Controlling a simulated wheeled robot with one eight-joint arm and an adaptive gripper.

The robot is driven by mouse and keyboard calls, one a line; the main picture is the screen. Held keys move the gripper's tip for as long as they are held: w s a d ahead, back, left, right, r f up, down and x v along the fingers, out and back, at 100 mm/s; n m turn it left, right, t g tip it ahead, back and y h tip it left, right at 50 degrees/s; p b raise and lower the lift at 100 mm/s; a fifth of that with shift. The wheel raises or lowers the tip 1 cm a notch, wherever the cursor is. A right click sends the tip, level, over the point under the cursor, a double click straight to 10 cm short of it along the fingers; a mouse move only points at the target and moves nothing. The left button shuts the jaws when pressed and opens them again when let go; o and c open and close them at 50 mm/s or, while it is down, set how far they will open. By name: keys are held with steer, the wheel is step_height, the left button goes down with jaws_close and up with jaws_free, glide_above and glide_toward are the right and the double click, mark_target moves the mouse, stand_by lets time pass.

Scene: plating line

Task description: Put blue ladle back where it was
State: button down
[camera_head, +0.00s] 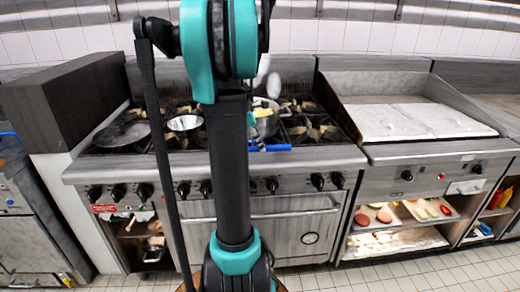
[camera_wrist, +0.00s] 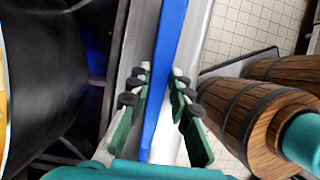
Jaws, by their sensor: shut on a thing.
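The blue ladle (camera_head: 270,148) shows in the head view as a blue bar at the front of the stove, just right of my arm. In the wrist view its long, straight blue handle (camera_wrist: 169,45) runs between the two fingers. My gripper (camera_wrist: 160,82) is shut on this handle. The ladle's bowl end cannot be made out. In the head view my arm stands in front and hides most of the gripper. A pot with yellow contents (camera_head: 265,108) sits on the burners right behind the handle. A large dark pot wall (camera_wrist: 50,80) fills the left of the wrist view.
The stove (camera_head: 310,160) has a front row of knobs. A dark pan (camera_head: 122,134) and a small pan (camera_head: 185,123) stand on its left burners. A flat griddle (camera_head: 415,120) is at right, with food trays (camera_head: 395,215) on the shelf below. Tiled floor lies in front.

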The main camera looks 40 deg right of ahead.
steer(key=shift+f, duration=1)
steer(key=shift+f, duration=0.1)
steer(key=c, duration=1.4)
jaws_free()
steer(key=v, duration=1.2)
steer(key=a+f+m, duration=0.1)
steer(key=a+f, duration=0.1)
steer(key=a, duration=0.1)
steer(key=a+f+m+t, duration=0.1)
steer(key=a+f, duration=0.1)
steer(key=a, duration=0.1)
steer(key=a+f+t, duration=0.1)
steer(key=a+f, duration=0.1)
steer(key=a, duration=0.1)
steer(key=shift+s+a+m+y, duration=0.15)
steer(key=shift+s+m+y, duration=0.15)
steer(key=shift+m, duration=0.1)
steer(key=s+a+f+m+t+y, duration=0.1)
steer(key=s+a+f+m+t, duration=0.1)
steer(key=s+a+f+m, duration=0.2)
steer(key=s+a+f+m+t+y, duration=0.2)
steer(key=s+a+f+m, duration=0.3)
steer(key=a, duration=1.2)
step_height(320, 180, down, 7)
steer(key=s, duration=0.3)
steer(key=shift+t, duration=0.3)
